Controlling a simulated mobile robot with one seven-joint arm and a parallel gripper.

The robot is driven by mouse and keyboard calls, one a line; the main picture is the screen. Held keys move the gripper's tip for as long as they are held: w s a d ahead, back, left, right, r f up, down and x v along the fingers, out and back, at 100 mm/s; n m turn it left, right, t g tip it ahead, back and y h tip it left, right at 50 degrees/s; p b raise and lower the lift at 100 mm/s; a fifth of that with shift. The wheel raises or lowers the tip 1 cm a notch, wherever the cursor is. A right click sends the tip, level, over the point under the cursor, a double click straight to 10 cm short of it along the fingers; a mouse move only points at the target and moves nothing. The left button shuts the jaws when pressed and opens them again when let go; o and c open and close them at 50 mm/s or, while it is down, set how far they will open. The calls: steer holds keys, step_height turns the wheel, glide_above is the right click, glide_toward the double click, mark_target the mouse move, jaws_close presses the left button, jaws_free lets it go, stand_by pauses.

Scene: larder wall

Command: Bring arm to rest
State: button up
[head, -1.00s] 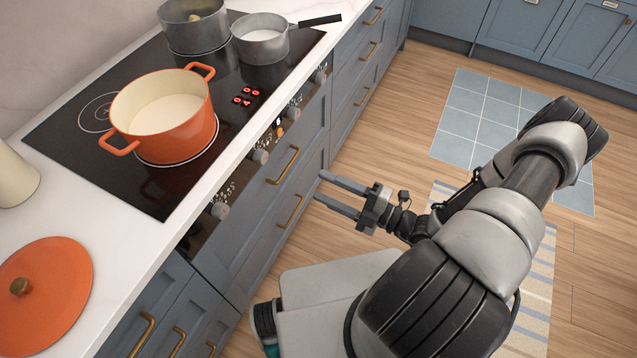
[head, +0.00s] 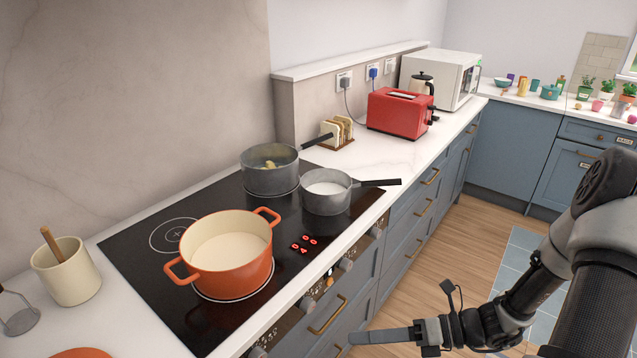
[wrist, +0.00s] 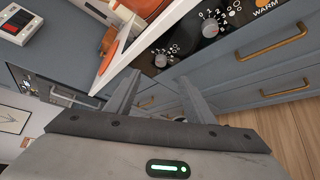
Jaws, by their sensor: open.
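My gripper (head: 368,338) is at the bottom of the head view, in front of the blue drawer fronts and below the counter edge. It is empty. The wrist view shows its two fingers (wrist: 155,100) spread apart and open, with control knobs (wrist: 210,27) and a brass drawer handle (wrist: 275,47) beyond them. My arm (head: 590,260) is bent at the right of the head view.
An orange pot (head: 230,255), a grey saucepan (head: 328,193) and another grey pan (head: 268,170) stand on the black hob (head: 150,290). A red toaster (head: 398,112) stands further back. The wooden floor (head: 470,240) beside the cabinets is clear.

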steer(key=s+d+r+n+t+h+p, duration=0.1)
steer(key=s+r+n+h+p, duration=0.1)
steer(key=r+n, duration=0.8)
steer(key=s+d+r+n+t+h+p, duration=0.1)
steer(key=s+r+n+h+p, duration=0.2)
steer(key=r+n+h, duration=0.4)
steer(key=s+d+r+n+t+h+p, duration=0.1)
steer(key=s+r+n+h, duration=0.3)
steer(key=r+n, duration=1)
step_height(320, 180, up, 4)
steer(key=shift+d+r+t+h+p, duration=0.25)
steer(key=shift+t+h+p, duration=0.05)
steer(key=shift+h+p, duration=0.35)
